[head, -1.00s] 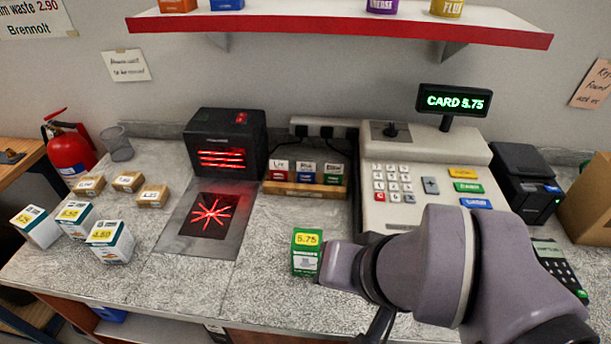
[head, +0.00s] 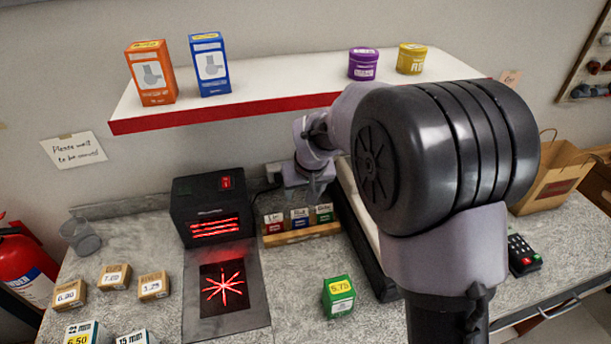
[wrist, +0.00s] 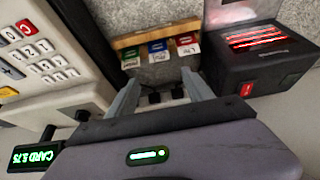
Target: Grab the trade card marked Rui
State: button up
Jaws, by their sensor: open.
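Three trade cards stand in a wooden holder (head: 302,235) at the back of the counter: red on the left, blue in the middle, green on the right. The blue card (head: 300,220) appears to be marked Rui, though its lettering is small. My gripper (head: 314,192) is open and empty, just above the holder. In the wrist view the order is reversed: the green card (wrist: 131,61), the blue card (wrist: 158,53) and the red card (wrist: 187,45). The fingers (wrist: 160,80) point at the row, roughly centred on the blue card and apart from it.
A black scanner (head: 208,208) with red bars stands left of the holder. The cash register (wrist: 45,70) stands on its other side, largely hidden by my arm in the head view. A green box (head: 338,297) sits in front. A red-edged shelf (head: 220,112) hangs above.

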aim_at(300, 213)
jog(key=b+x, duration=0.3)
jog(key=x, duration=1.4)
jog(key=shift+d+f, duration=0.1)
jog(key=shift+f, duration=0.3)
jog(key=shift+s+r, duration=0.1)
jog(key=shift+c, duration=0.4)
jog(key=c, duration=1)
